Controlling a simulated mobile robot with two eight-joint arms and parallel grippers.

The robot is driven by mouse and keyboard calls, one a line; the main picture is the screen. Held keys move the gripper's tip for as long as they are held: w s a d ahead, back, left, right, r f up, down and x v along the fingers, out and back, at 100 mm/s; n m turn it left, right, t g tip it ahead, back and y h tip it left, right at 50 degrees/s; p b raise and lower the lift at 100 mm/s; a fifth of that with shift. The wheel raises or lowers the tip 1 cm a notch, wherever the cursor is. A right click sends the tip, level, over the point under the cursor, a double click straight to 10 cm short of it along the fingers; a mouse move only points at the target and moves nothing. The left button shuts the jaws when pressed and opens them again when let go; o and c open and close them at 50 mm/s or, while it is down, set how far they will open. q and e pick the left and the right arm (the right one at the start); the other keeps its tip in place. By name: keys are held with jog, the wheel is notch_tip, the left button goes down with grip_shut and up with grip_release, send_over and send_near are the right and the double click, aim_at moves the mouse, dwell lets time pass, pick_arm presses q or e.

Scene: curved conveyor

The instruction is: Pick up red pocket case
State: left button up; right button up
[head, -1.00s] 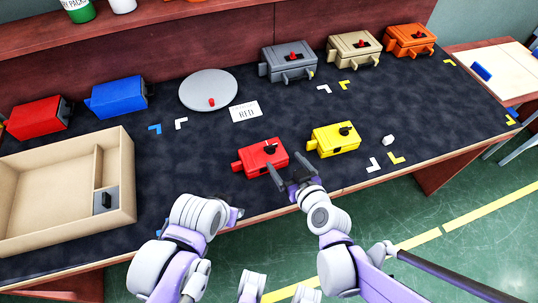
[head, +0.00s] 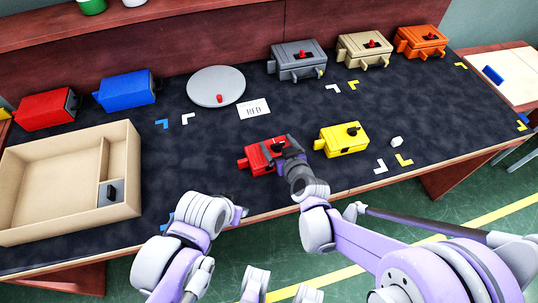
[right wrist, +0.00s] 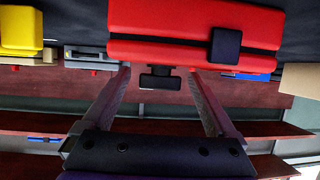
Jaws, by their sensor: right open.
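The red pocket case (head: 254,160) lies on the dark table mat near its front edge, left of a yellow case. My right gripper (head: 284,148) is at its right side and partly covers it. In the right wrist view the red case (right wrist: 190,45) has a dark seam, a black clasp and a small black handle (right wrist: 160,78). The open fingers of my right gripper (right wrist: 162,90) stand on either side of that handle, apart from it. My left gripper (head: 240,213) is low at the table's front edge; its jaws are too unclear to read.
The yellow case (head: 345,140) is just right of the red one. A beige tray (head: 72,141) fills the left side. A grey round plate (head: 212,88) and a "RED" card (head: 254,109) are behind. Grey (head: 298,66), tan and orange cases stand at the back.

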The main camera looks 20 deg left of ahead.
grip_shut()
dwell(0.3)
